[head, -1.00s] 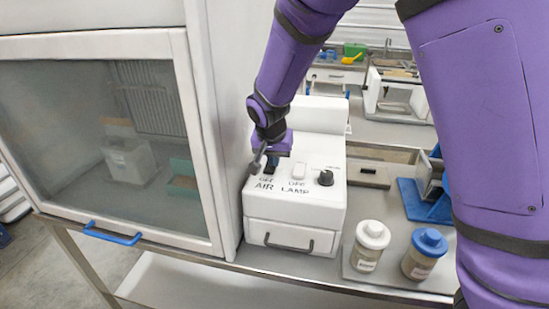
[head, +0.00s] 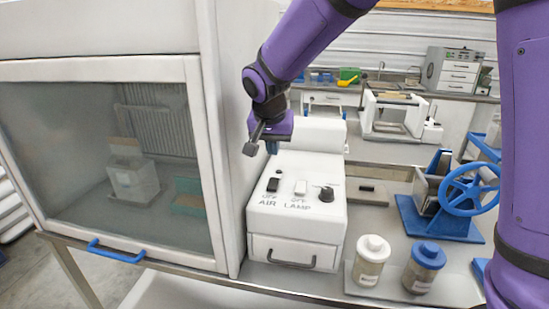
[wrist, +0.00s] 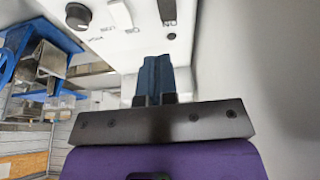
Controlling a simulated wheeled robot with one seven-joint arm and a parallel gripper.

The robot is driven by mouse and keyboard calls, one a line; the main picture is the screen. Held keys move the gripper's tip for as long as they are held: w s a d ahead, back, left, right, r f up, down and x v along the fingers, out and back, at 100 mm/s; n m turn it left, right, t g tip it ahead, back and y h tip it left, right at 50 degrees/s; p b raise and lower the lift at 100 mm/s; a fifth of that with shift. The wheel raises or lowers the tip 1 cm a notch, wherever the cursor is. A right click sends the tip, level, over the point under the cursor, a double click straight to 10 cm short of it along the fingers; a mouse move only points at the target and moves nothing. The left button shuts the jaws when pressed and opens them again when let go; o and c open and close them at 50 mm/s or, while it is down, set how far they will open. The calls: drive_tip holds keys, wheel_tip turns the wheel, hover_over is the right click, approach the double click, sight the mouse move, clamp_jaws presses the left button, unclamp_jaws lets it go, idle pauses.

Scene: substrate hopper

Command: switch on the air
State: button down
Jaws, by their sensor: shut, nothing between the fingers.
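The white control box (head: 296,222) has a black rocker switch (head: 272,185) above the word AIR. A small dark dot, perhaps an indicator, sits just behind it (head: 279,171). I cannot tell which way the rocker is tipped. Beside it are a white LAMP switch (head: 300,187) and a black knob (head: 326,194). My gripper (head: 271,148) is shut and empty, above and behind the AIR switch, apart from it. In the wrist view its blue fingers (wrist: 155,62) are together, and the black rocker (wrist: 168,12) shows at the top edge, clear of them.
A white cabinet with a glass sash (head: 120,160) and blue handle (head: 115,251) stands close on the left. To the right are a white-lidded jar (head: 370,262), a blue-lidded jar (head: 423,268) and a blue handwheel device (head: 470,188). The space above the box's front is free.

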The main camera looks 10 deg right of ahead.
sight(274, 180)
drive_tip(key=shift+v, duration=0.95)
drive_tip(key=shift+w+a+t, duration=0.3)
drive_tip(key=shift+w+a, duration=0.05)
drive_tip(key=shift+w, duration=0.45)
drive_tip(key=shift+f, duration=0.1)
drive_tip(key=x, duration=1.4)
drive_tip(key=shift+d, duration=0.15)
drive_tip(key=shift+w+d, duration=0.1)
